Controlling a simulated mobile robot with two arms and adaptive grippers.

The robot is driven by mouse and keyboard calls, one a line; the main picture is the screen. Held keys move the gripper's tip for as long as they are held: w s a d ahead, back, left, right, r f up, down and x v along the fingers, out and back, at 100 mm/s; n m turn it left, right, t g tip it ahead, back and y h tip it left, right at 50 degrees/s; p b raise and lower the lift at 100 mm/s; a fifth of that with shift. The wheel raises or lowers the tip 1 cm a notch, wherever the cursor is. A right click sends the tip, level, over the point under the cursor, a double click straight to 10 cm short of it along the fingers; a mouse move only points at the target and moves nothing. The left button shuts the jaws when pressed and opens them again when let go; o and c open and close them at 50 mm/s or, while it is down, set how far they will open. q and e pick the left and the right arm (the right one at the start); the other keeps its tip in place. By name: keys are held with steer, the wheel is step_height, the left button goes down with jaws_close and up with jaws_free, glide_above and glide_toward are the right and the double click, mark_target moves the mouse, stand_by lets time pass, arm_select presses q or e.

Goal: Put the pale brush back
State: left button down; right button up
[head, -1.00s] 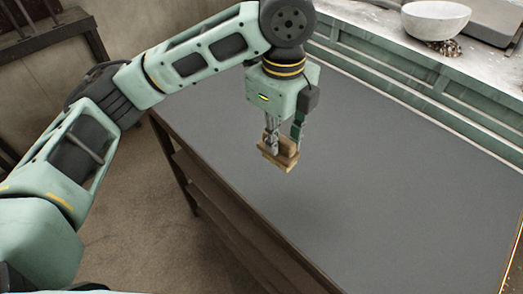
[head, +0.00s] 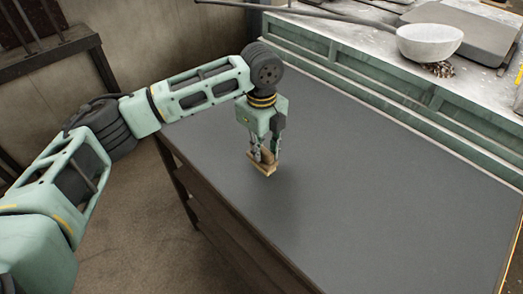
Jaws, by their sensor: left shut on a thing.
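The pale brush (head: 263,170) is a small tan wooden block held low between the fingers of my left gripper (head: 264,154). My left gripper points down and is shut on it, over the left part of the dark grey table top (head: 370,190). A soft shadow lies on the table around and below the brush. I cannot tell whether its underside touches the table. My right gripper is not in view.
The grey table top is otherwise bare. Behind it stands a pale green bench (head: 400,95) with a white bowl (head: 430,42), a small dark pile (head: 438,70) and a grey slab (head: 470,30). A long dark handle (head: 300,12) shows at the top.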

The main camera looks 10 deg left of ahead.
mark_target(262, 147)
arm_select(q)
steer(key=shift+f, duration=1)
steer(key=shift+f, duration=0.1)
steer(key=c, duration=1.6)
jaws_free()
steer(key=shift+c, duration=0.2)
step_height(262, 147, up, 11)
steer(key=shift+b, duration=1.25)
steer(key=shift+r, duration=0.65)
